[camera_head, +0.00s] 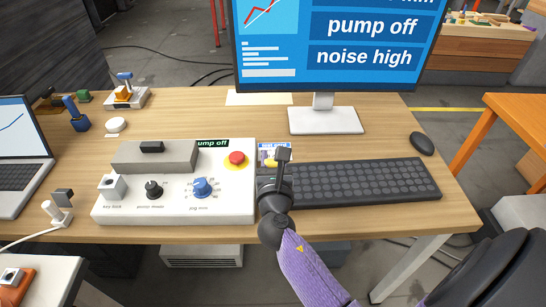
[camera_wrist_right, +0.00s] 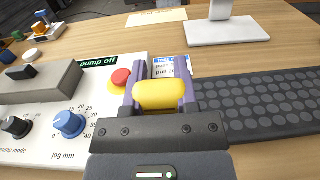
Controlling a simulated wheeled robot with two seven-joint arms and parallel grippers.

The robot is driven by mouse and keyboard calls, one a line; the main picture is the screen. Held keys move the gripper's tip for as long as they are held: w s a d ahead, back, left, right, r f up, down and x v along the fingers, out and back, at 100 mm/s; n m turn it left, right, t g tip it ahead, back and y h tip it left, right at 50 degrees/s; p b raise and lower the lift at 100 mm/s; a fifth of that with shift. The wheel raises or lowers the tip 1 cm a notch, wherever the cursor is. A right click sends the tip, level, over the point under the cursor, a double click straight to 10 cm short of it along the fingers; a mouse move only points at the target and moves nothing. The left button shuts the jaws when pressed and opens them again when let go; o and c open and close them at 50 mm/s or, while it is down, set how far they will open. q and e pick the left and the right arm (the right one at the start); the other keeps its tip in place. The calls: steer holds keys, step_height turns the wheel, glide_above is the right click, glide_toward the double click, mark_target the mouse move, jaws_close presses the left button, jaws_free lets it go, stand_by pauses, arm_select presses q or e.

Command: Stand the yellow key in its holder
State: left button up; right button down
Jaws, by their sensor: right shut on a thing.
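The yellow key (camera_wrist_right: 160,95) is a rounded yellow piece lying crosswise between the two purple fingers of my right gripper (camera_head: 274,162). The gripper is shut on it, above the desk between the white control panel (camera_head: 224,207) and the keyboard. Only the key's yellow body shows; any shank is hidden. My left gripper is not in view.
The panel bears a red button (camera_head: 236,158), a blue knob (camera_head: 201,188), a black knob (camera_head: 153,190) and a grey box (camera_head: 155,158). A printed card lies behind my gripper. The keyboard (camera_head: 350,184) and monitor stand (camera_head: 326,120) are to the right. Bare desk lies behind the panel.

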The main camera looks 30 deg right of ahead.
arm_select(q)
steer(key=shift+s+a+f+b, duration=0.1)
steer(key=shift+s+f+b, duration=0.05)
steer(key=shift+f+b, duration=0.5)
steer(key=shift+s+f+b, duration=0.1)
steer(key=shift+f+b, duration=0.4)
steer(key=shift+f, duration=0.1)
arm_select(e)
steer(key=shift+f, duration=1.45)
steer(key=shift+f+b, duration=0.65)
steer(key=shift+f, duration=0.1)
steer(key=shift+f+b, duration=0.45)
steer(key=shift+f, duration=0.05)
steer(key=shift+f+b, duration=0.75)
steer(key=shift+f, duration=0.1)
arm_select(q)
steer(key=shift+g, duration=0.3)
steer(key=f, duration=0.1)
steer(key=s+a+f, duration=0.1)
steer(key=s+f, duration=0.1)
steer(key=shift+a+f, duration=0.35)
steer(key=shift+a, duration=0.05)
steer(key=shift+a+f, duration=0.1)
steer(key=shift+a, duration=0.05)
arm_select(e)
steer(key=shift+f, duration=0.25)
